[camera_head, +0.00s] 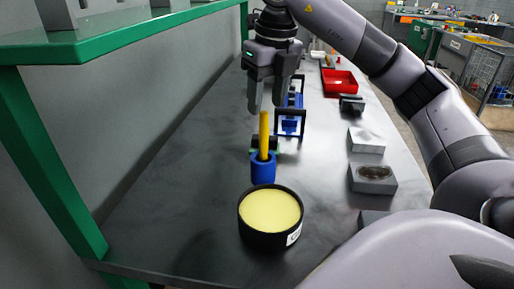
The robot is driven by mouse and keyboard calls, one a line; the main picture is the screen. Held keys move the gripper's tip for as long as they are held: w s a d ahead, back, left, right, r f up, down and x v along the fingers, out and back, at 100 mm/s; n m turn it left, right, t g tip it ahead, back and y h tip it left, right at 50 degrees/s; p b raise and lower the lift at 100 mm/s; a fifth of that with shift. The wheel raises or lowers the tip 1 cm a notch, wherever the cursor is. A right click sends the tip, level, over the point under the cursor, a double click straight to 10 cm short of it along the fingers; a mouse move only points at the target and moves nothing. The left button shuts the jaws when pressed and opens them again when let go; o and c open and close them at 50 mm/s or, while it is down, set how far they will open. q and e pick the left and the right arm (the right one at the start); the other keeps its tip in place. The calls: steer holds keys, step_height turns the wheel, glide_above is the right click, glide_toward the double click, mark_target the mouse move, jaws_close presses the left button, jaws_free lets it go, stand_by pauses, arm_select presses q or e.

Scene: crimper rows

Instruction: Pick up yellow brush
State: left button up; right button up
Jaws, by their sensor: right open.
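The yellow brush (264,134) stands nearly upright in a small blue holder (263,169) on the grey bench (190,205). Only its yellow handle shows; its lower end is hidden inside the holder. My right gripper (264,108) points down at the top of the handle, its fingers apart. The fingertips appear close to the handle top; I cannot tell whether they touch it. My left gripper is not in the view.
A round black tub (267,241) with pale yellow contents stands in front of the holder. A blue frame device (291,118) stands behind it. Grey blocks (372,179) and a red tray (339,82) lie to the right. A green shelf (110,42) overhangs the left side.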

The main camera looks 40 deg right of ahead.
mark_target(264, 112)
steer(key=f, duration=0.4)
steer(key=f+b, duration=0.1)
steer(key=shift+w+a+f, duration=0.15)
steer(key=shift+w+f, duration=0.15)
steer(key=shift+f, duration=0.1)
jaws_close()
